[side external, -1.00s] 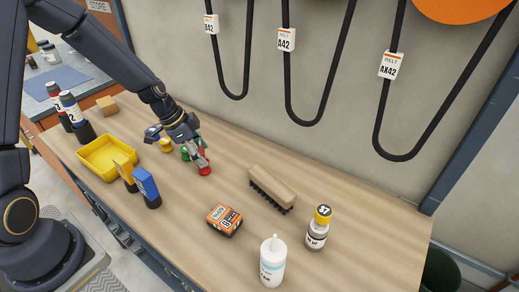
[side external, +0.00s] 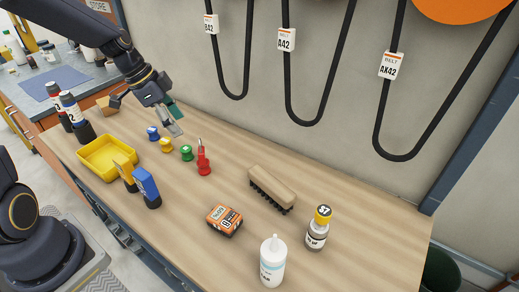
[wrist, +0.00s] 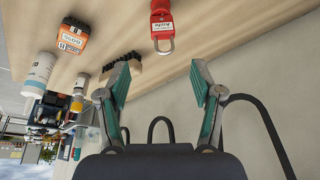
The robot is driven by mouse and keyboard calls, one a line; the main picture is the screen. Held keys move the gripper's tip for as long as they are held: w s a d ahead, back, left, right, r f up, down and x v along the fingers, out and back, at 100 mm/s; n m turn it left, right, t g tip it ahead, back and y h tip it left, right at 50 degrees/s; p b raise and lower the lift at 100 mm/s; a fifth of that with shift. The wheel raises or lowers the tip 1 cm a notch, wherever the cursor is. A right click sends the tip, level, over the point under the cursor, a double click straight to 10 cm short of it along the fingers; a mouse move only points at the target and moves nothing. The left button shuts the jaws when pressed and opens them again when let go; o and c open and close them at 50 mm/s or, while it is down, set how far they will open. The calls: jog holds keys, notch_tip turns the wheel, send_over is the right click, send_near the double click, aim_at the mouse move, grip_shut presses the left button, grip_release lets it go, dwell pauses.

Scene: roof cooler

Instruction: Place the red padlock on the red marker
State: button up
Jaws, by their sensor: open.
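The red padlock (side external: 203,154) stands upright with its shackle up, and appears to rest on the red marker (side external: 204,169) on the bench. In the wrist view the padlock (wrist: 161,18) shows a white label, and its shackle points toward my gripper. The marker cannot be told apart from it there. My gripper (wrist: 160,82) is open and empty, with both fingers spread and clear of the padlock. In the side external view my gripper (side external: 170,120) hangs above and to the left of the padlock, beyond the row of markers.
Green (side external: 186,153), yellow (side external: 166,145) and blue (side external: 153,133) markers stand left of the padlock. A yellow tray (side external: 84,152) is farther left. Belts (side external: 291,90) hang on the wall behind.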

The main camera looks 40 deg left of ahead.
jog(key=s+d+r+n+t+y, duration=0.1)
jog(key=s+r+n, duration=0.3)
jog(key=s, duration=0.4)
jog(key=s+d+r+n+t+y, duration=0.1)
jog(key=s+d+r+n+y, duration=0.1)
jog(key=s+d+r+n, duration=0.2)
jog(key=s+r, duration=0.3)
jog(key=s, duration=0.2)
jog(key=shift+r+n, duration=0.15)
jog(key=shift+n, duration=0.25)
